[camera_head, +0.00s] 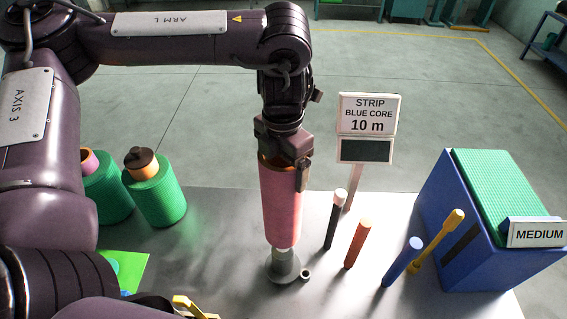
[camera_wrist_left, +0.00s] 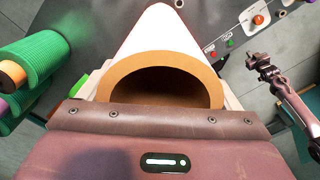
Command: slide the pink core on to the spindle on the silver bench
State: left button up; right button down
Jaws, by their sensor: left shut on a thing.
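The pink core (camera_head: 281,203) is upright over the silver bench (camera_head: 225,240). My left gripper (camera_head: 284,150) is shut on its upper end from above. The spindle (camera_head: 283,266) stands on a round grey base on the bench, directly below the core in the head view. The core's lower end meets the spindle's pale top there; I cannot tell whether the top is inside the core. In the left wrist view the core's brown upper rim (camera_wrist_left: 160,57) and dark bore face me. My right gripper (camera_wrist_left: 262,66) shows at the right of that view, its jaws unclear.
Right of the spindle stand black (camera_head: 334,222), red (camera_head: 357,243) and blue (camera_head: 401,262) rods and a yellow one (camera_head: 437,240). A sign (camera_head: 368,113) reads "STRIP BLUE CORE 10 m". A blue box (camera_head: 450,215) labelled "MEDIUM" stands right. Green rolls (camera_head: 155,195) stand left.

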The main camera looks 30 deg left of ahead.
pick_arm(q)
notch_tip(320, 180, down, 21)
jog(key=b, duration=1.3)
jog(key=shift+r+b, duration=0.15)
jog(key=shift+b, duration=0.15)
dwell(0.7)
jog(key=o, duration=1.7)
notch_tip(320, 180, up, 8)
jog(key=shift+f+p, duration=0.1)
jog(key=shift+p, duration=0.4)
